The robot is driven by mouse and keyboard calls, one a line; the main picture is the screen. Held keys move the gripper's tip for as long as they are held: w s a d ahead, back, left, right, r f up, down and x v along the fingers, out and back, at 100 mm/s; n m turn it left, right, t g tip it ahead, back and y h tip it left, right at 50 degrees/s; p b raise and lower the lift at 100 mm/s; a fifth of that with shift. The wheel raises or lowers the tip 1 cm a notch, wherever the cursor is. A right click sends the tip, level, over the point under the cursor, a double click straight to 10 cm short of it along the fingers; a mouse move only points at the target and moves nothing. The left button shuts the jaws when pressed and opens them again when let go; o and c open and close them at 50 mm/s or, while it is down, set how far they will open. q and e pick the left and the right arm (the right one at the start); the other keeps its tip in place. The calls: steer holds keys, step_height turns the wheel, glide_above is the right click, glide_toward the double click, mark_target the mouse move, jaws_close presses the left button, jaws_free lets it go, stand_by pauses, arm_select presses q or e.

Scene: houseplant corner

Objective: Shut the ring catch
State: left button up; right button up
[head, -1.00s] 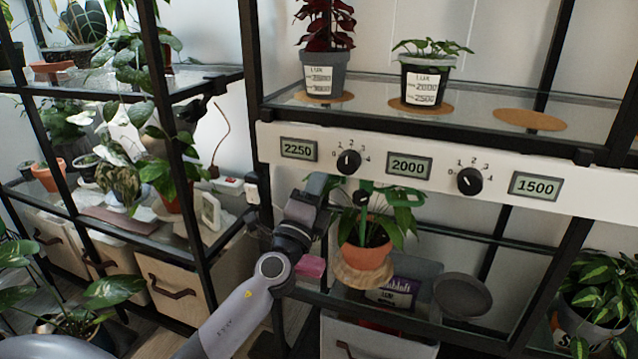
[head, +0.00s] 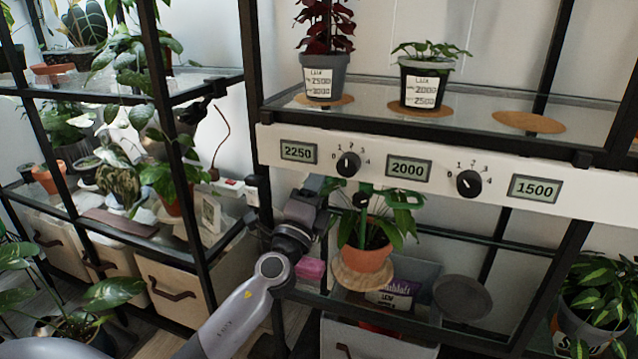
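My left gripper (head: 322,188) is in front of the potted plant on the lower shelf, just under the white control panel. Its fingers are dark and small against the leaves, so I cannot tell whether they are open or shut, or whether they touch anything. The plant's terracotta pot (head: 365,258) stands on a round cork mat (head: 350,283). A small dark round part (head: 361,199) shows among the leaves (head: 405,205) beside the gripper. I cannot make out the ring catch clearly, nor whether it is open. My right gripper is not in view.
The control panel (head: 450,172) with knobs and displays runs close above the gripper. A grey round dish (head: 463,297) and a bag (head: 405,280) are right of the pot. A pink block (head: 311,268) lies left of it. A black shelf post (head: 250,90) stands left.

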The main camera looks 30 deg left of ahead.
arm_select(q)
steer(key=shift+f, duration=0.1)
steer(key=b+v, duration=0.1)
steer(key=v, duration=0.6)
steer(key=shift+b, duration=0.35)
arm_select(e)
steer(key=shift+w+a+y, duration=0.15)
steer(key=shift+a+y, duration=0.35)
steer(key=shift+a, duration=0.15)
arm_select(q)
steer(key=shift+o, duration=0.3)
